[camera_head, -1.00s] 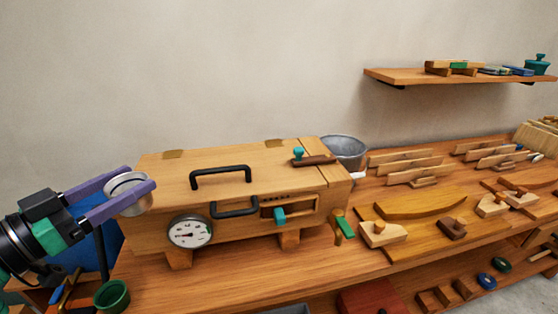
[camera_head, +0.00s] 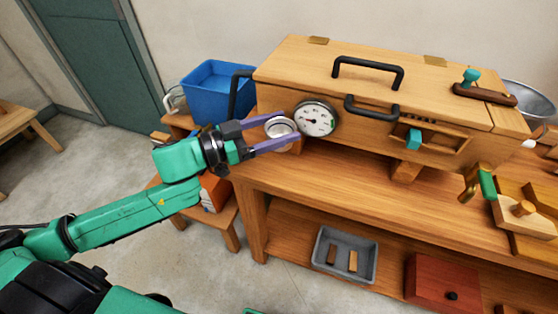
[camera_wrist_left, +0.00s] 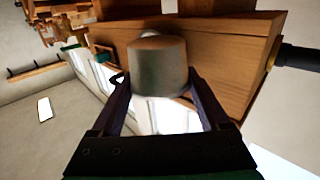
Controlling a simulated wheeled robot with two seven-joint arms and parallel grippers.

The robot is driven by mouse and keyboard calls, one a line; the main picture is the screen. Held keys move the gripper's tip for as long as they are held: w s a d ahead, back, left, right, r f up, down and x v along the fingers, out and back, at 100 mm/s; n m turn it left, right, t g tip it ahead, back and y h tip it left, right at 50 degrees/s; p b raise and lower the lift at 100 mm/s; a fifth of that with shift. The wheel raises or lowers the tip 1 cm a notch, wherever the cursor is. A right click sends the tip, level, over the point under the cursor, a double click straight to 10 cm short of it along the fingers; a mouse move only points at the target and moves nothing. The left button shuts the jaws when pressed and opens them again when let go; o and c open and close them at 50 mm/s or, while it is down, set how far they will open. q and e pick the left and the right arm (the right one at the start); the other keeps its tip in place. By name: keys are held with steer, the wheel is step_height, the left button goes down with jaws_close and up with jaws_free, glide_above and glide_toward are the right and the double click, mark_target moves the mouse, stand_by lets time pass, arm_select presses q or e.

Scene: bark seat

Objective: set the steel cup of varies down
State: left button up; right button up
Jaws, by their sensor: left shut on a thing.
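The steel cup (camera_head: 281,131) is a small round silvery cup at the left end of the wooden chest, beside the dial. My left gripper (camera_head: 286,133) has its purple fingers shut on its sides. In the left wrist view the cup (camera_wrist_left: 158,66) sits between the fingertips of the left gripper (camera_wrist_left: 160,85), with wood behind it. I cannot tell whether its base touches the bench (camera_head: 330,178). My right gripper is not in view.
The wooden chest (camera_head: 370,75) with black handles and a white dial (camera_head: 315,118) stands close right of the cup. A blue bin (camera_head: 218,92) is behind the gripper at left. A grey tray (camera_head: 345,255) and red box (camera_head: 440,283) lie on the lower shelf. The bench front strip is bare.

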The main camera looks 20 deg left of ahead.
arm_select(q)
step_height(320, 180, down, 10)
steer(key=shift+f+b, duration=0.1)
steer(key=shift+b, duration=0.3)
steer(key=o, duration=1.3)
steer(key=shift+f, duration=0.1)
steer(key=shift+r, duration=0.2)
steer(key=shift+s+a+f, duration=0.1)
steer(key=shift+s+a, duration=0.1)
steer(key=shift+a, duration=0.05)
steer(key=p+v, duration=0.2)
steer(key=v, duration=0.9)
steer(key=shift+s+a, duration=0.15)
